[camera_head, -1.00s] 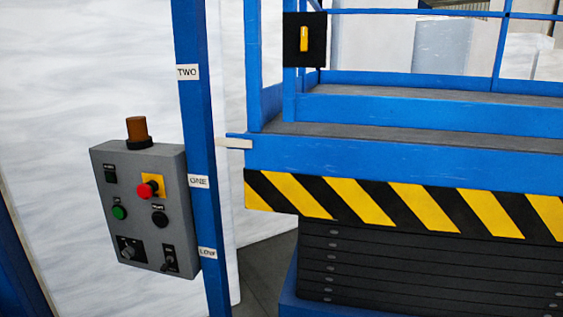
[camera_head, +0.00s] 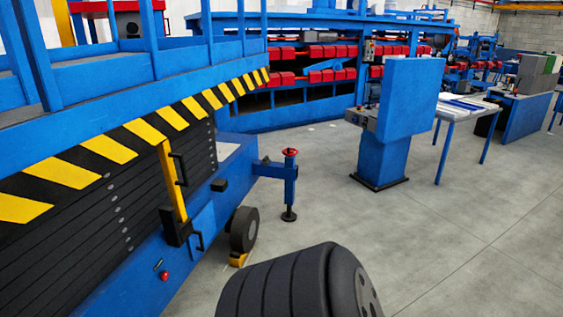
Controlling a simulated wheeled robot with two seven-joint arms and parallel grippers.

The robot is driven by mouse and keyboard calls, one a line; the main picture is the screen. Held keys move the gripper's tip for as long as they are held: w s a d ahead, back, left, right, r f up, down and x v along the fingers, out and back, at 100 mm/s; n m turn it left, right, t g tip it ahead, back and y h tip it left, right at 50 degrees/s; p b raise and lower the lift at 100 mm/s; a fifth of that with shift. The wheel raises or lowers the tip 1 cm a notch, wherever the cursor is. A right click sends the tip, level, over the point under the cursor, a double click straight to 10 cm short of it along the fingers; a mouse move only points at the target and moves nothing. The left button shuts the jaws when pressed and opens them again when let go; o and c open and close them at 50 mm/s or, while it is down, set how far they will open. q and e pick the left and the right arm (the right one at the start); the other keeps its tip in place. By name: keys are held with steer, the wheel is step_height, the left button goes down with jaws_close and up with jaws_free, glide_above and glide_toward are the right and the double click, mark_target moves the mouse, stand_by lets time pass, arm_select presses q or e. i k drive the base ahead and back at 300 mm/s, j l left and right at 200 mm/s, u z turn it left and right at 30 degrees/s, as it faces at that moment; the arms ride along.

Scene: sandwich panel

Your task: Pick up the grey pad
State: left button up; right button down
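I cannot make out a grey pad in the head view. Neither of my grippers shows in it. A white-topped table (camera_head: 452,116) with blue legs stands at the right and bears pale flat items (camera_head: 468,104), too small to tell apart. Farther right, grey-green boxes (camera_head: 537,75) stand on a desk (camera_head: 522,118).
A blue lift with a yellow-black striped edge (camera_head: 108,148) fills the left. A support leg with a red knob (camera_head: 290,153) and a wheel (camera_head: 243,229) stick out from its base. A blue console (camera_head: 407,97) stands before the table. The grey floor (camera_head: 470,225) at the right is clear.

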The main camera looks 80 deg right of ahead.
mark_target(265, 161)
steer(key=z, duration=2.5)
steer(key=i+l+z, duration=0.25)
steer(key=i, duration=0.3)
steer(key=i+z, duration=0.25)
steer(key=i, duration=0.35)
